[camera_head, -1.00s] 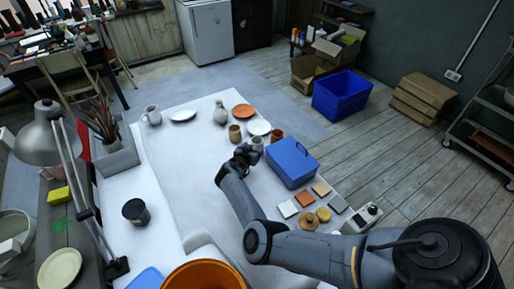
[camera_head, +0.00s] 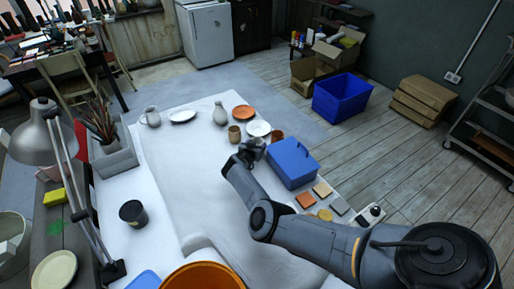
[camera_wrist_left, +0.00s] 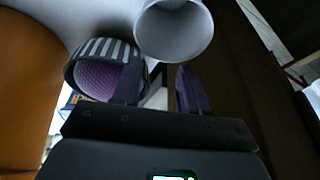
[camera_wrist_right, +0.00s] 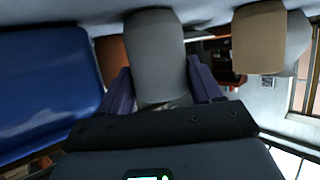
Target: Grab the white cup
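The white cup, grey in this light, stands in the right wrist view (camera_wrist_right: 156,55), between the two fingers of my right gripper (camera_wrist_right: 163,90). The fingers are apart, one on each side of it; whether they touch it I cannot tell. In the head view my right gripper (camera_head: 247,153) is at the cup (camera_head: 258,142), left of the blue box (camera_head: 292,163), and partly hides it. My left gripper (camera_wrist_left: 160,92) shows only in the left wrist view, open, with nothing clearly between its fingers.
Tiles (camera_head: 306,200) lie nearer me. A black cup (camera_head: 133,213) is at left. The middle of the white table (camera_head: 190,170) is clear.

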